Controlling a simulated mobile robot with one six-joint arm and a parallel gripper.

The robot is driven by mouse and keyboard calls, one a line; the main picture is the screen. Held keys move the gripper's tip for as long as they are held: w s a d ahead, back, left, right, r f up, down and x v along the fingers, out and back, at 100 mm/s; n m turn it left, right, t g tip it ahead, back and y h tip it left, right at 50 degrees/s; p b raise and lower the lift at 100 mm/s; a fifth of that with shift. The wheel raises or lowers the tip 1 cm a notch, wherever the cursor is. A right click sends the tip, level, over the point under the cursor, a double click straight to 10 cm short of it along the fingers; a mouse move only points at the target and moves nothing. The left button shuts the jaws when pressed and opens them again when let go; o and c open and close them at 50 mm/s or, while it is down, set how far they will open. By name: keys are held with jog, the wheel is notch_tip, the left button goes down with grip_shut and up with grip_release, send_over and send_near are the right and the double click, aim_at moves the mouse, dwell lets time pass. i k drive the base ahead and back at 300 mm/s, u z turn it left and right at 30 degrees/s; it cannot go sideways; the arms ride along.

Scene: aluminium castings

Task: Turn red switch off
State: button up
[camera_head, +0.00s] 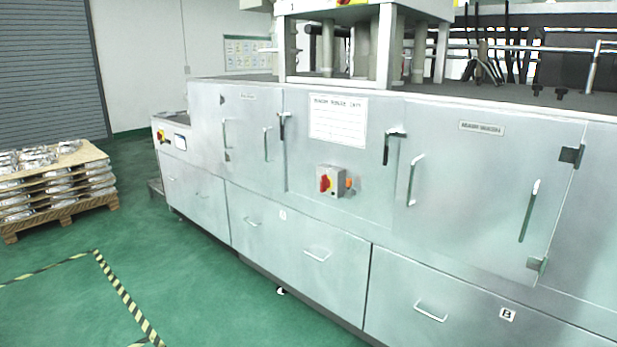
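A red rotary switch (324,183) sits on a yellow plate on a small grey box (331,181). The box is fixed to the front of a long metal machine cabinet (350,215), below a white printed sheet. The red handle looks roughly upright, but its exact setting is too small to read. An orange fitting sticks out on the box's right side. Another small red and yellow switch (161,136) shows on the cabinet's far left end. My gripper is not in view.
Door handles (415,180) and drawer handles (318,256) stick out from the cabinet front. A wooden pallet (60,212) stacked with castings stands at the left. The green floor (190,290) before the cabinet is clear, with yellow-black striped tape (125,297).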

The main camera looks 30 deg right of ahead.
aim_at(325, 183)
jog(key=u, duration=0.25)
jog(key=i, duration=0.85)
jog(key=u, duration=0.35)
